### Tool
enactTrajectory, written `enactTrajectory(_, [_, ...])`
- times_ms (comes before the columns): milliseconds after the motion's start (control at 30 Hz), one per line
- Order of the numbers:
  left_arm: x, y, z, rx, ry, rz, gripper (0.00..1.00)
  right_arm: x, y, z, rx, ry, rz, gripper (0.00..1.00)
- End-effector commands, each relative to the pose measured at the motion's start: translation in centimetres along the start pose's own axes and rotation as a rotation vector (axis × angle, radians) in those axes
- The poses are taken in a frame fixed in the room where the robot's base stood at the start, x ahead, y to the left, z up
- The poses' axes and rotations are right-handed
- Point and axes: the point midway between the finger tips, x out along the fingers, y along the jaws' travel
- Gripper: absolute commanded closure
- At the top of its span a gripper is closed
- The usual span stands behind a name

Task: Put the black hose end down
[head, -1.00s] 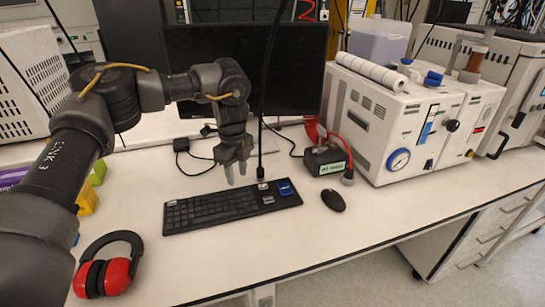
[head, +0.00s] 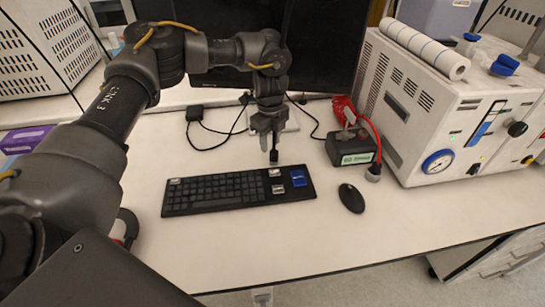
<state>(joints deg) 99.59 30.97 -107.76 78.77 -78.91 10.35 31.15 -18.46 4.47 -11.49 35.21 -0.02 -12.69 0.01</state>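My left gripper (head: 269,142) points down above the back edge of the keyboard, near its right part. Its fingers are close together around the black hose end (head: 274,157), whose dark tip sticks out below them. The tip is just above or behind a silver key; I cannot tell whether it touches anything. The hose runs up in front of the dark monitor, and my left wrist hides part of it. My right gripper is not in view.
The keyboard (head: 230,192) lies on the white bench (head: 300,245). A mouse (head: 351,198) and a dark box with a green label (head: 357,158) are to its right. The white reactor unit (head: 440,110) stands further right. The front bench is clear.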

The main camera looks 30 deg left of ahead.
Motion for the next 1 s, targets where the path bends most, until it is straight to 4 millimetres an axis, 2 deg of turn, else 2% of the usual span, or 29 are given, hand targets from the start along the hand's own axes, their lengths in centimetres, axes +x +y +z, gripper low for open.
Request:
enactTrajectory(100, [0.8, -0.4, -0.1, 0.002, 0.001, 0.003, 0.62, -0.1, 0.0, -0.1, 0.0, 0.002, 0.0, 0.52])
enactTrajectory(233, [1.1, -0.4, 0.0, 0.001, 0.001, 0.006, 0.62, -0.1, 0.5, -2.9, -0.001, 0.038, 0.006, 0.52])
enactTrajectory(333, [2.2, -0.3, 0.0, -0.001, 0.001, 0.008, 0.62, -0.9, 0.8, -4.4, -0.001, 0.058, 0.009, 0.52])
enactTrajectory(433, [3.7, -0.3, -0.1, -0.003, 0.001, 0.008, 0.62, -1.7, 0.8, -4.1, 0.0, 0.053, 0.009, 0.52])
enactTrajectory(600, [5.7, -0.3, -0.1, -0.003, 0.001, 0.005, 0.62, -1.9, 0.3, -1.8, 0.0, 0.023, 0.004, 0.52])
enactTrajectory(700, [6.0, -0.3, -0.1, -0.002, 0.001, 0.004, 0.62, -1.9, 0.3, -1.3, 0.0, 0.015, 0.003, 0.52])
enactTrajectory(867, [6.0, -0.3, -0.1, -0.003, 0.001, 0.004, 0.62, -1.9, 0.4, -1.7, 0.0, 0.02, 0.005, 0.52])
enactTrajectory(1000, [6.0, -0.3, -0.1, -0.003, 0.001, 0.004, 0.79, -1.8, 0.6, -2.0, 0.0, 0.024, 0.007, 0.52])
